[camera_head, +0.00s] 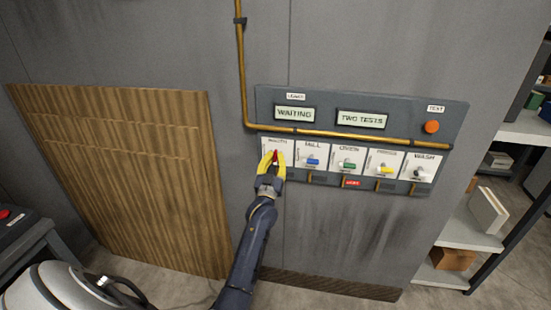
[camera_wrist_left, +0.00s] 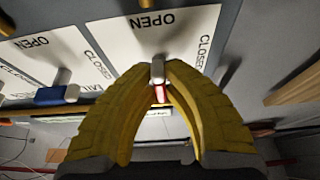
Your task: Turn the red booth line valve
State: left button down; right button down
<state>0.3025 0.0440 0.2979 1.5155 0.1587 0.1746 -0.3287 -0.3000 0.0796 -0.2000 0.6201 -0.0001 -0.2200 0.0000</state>
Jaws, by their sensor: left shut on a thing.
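The red booth line valve (camera_head: 276,154) is on the leftmost white plate of the wall panel, and my gripper partly hides it. My left gripper (camera_head: 271,160) has its yellow fingers around the valve's handle and is shut on it. In the left wrist view the red handle (camera_wrist_left: 162,93) and its metal hub show between the yellow fingers (camera_wrist_left: 161,100). The plate behind reads OPEN and CLOSED. My right gripper is not in view.
To the right sit the blue valve (camera_head: 312,161), green valve (camera_head: 348,165), yellow valve (camera_head: 384,169) and the wash valve (camera_head: 418,174). Above them a brass pipe (camera_head: 350,134) crosses the panel. Displays read WAITING (camera_head: 294,114) and TWO TESTS (camera_head: 362,120), beside an orange button (camera_head: 432,126).

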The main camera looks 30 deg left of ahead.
pick_arm(q)
jog(key=shift+n, duration=0.3)
jog(key=c, duration=1.5)
grip_release()
jog(key=v, duration=1.2)
jog(key=shift+d+f, duration=0.1)
jog(key=shift+w, duration=0.1)
